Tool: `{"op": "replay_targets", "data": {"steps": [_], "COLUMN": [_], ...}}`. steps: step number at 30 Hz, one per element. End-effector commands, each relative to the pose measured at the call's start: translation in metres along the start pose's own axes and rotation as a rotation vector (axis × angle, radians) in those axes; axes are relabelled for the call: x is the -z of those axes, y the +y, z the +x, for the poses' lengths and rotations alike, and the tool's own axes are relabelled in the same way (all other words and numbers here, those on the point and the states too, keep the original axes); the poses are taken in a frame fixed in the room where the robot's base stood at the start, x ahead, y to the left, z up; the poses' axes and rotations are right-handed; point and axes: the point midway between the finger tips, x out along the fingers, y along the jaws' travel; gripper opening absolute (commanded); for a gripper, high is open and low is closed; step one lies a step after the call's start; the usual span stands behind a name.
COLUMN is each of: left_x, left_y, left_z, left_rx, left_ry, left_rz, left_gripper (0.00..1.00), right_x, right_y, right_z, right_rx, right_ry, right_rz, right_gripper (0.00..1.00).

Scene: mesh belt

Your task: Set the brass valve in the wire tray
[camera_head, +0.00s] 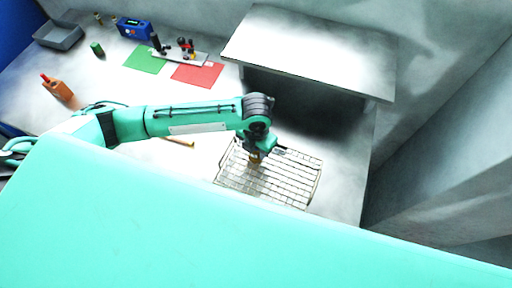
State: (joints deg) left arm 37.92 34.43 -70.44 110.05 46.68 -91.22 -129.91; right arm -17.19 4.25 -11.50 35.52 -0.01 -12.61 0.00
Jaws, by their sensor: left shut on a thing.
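The wire tray (300,172) is a rectangular wire mesh tray lying on the grey table, right of the middle of the head view. My left gripper (257,158) points down over the left part of the tray. It is shut on the brass valve (255,162), a small yellow-brown piece mostly hidden by the gripper. I cannot tell whether the valve touches the mesh. My right gripper is not in view.
A raised grey shelf (310,50) stands behind the tray. Green (147,59) and red (197,75) mats, a blue device (134,28), a grey bin (59,35) and an orange holder (58,89) are at the back left. A yellowish rod (180,142) lies left of the tray.

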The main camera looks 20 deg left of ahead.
Motion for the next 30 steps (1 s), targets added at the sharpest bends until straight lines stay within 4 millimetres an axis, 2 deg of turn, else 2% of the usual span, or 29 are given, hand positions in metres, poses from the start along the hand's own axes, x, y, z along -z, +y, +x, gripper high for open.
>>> {"op": "replay_targets", "data": {"steps": [2,3,6,17,20,30], "left_x": [0.0,0.0,0.0,-0.001,-0.001,-0.001], "left_y": [0.0,0.0,0.0,0.0,0.0,0.0], "left_z": [0.002,0.002,0.002,-0.004,-0.016,-0.087], "left_rx": [0.0,0.0,0.0,0.0,0.001,0.0], "left_ry": [-0.001,0.0,0.0,-0.001,-0.003,-0.004], "left_rz": [0.0,0.0,0.0,0.0,0.0,0.001], "left_gripper": [0.0,0.4,0.56,0.56,0.56,0.56], "right_x": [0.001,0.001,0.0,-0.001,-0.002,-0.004], "right_y": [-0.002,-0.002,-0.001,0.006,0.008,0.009], "right_z": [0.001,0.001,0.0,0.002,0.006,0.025], "right_rx": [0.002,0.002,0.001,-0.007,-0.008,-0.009], "right_ry": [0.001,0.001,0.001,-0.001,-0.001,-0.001], "right_rz": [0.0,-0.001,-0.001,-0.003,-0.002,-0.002], "right_gripper": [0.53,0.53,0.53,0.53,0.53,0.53]}}
